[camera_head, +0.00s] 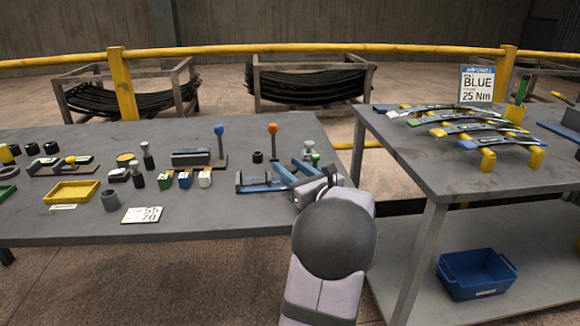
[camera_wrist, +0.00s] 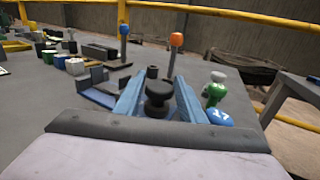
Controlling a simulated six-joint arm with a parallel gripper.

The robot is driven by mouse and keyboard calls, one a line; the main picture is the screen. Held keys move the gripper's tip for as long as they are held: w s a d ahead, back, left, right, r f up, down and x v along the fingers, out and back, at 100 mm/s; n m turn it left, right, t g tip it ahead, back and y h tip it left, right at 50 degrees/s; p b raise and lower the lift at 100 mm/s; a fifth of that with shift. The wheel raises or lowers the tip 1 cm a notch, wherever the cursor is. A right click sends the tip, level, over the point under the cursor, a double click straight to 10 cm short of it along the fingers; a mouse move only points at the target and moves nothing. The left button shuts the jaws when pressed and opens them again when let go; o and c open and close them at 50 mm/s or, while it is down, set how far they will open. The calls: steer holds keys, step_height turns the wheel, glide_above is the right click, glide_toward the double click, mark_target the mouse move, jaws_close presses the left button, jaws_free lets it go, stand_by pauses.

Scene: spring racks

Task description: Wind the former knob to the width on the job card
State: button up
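The former (camera_head: 262,186) has a blue base with dark uprights and lies near the right end of the left table. It also shows in the wrist view (camera_wrist: 98,97). A black round knob (camera_wrist: 158,92) shows between my fingers in the wrist view; my arm hides it in the head view. My gripper (camera_wrist: 160,80) has two blue fingers, one on each side of the knob, with narrow gaps visible, so it looks open. In the head view my gripper (camera_head: 292,170) is low over the former's right end. A job card (camera_head: 477,84) reads BLUE, 25 Nm; its smaller line is too small to read.
Posts with a blue ball (camera_head: 219,131) and an orange ball (camera_head: 273,129) stand behind the former. A white plate (camera_head: 142,215) reads 55 and 70.

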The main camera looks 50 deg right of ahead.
mark_target(293, 171)
steer(key=shift+w+m+h+b, duration=0.1)
steer(key=shift+m+h+b, duration=0.35)
steer(key=shift+h, duration=0.15)
steer(key=shift+f+m+g+h, duration=0.1)
steer(key=shift+m+g+h, duration=0.15)
steer(key=shift+g+h, duration=0.15)
steer(key=v, duration=0.7)
steer(key=shift+s+a, duration=0.15)
steer(key=shift+s, duration=0.25)
steer(key=shift+n+t+y, duration=0.3)
steer(key=shift+n+y, duration=0.4)
steer(key=shift+n, duration=0.1)
steer(key=w+r+b, duration=0.1)
steer(key=w+d+r+b, duration=0.1)
steer(key=w+b, duration=0.1)
steer(key=w+r+b, duration=0.1)
steer(key=w+b, duration=0.1)
steer(key=shift+d, duration=0.4)
steer(key=shift+m+h, duration=0.4)
steer(key=shift+m, duration=0.2)
steer(key=r+b, duration=0.1)
steer(key=w+d+r+b, duration=0.1)
steer(key=r+b, duration=0.1)
steer(key=w+r+b, duration=0.1)
steer(key=r+b, duration=0.1)
steer(key=shift+d+r, duration=0.2)
steer(key=shift+d+r+h+b, duration=0.1)
steer(key=shift+r+h+b, duration=0.2)
steer(key=shift+r+b, duration=0.45)
steer(key=shift+r, duration=0.15)
